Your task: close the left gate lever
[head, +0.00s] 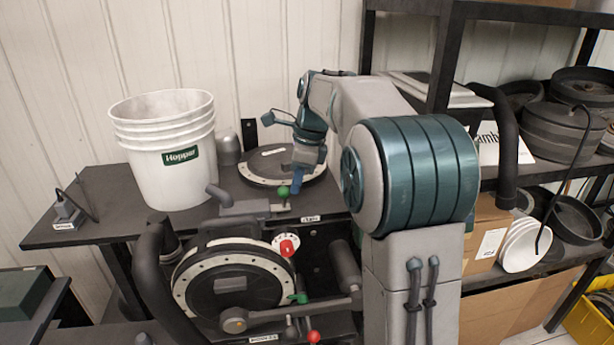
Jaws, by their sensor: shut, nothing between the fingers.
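The seed meter has a round black disc with a pale, dotted rim (182,283) on its lower unit. A green-knobbed lever (283,191) stands on the upper grey bracket, and a second green-knobbed lever (299,298) sits lower, right of the disc. A red-knobbed lever (313,336) is below that. I cannot tell which of these is the left gate lever. My gripper (297,189) is shut and empty, pointing down just right of the upper green knob. Whether it touches the knob is unclear.
A white Hopper bucket (168,180) stands on the dark table (60,233) at left. A round plate (252,180) lies behind my gripper. Black shelving (441,60) with pans is at right.

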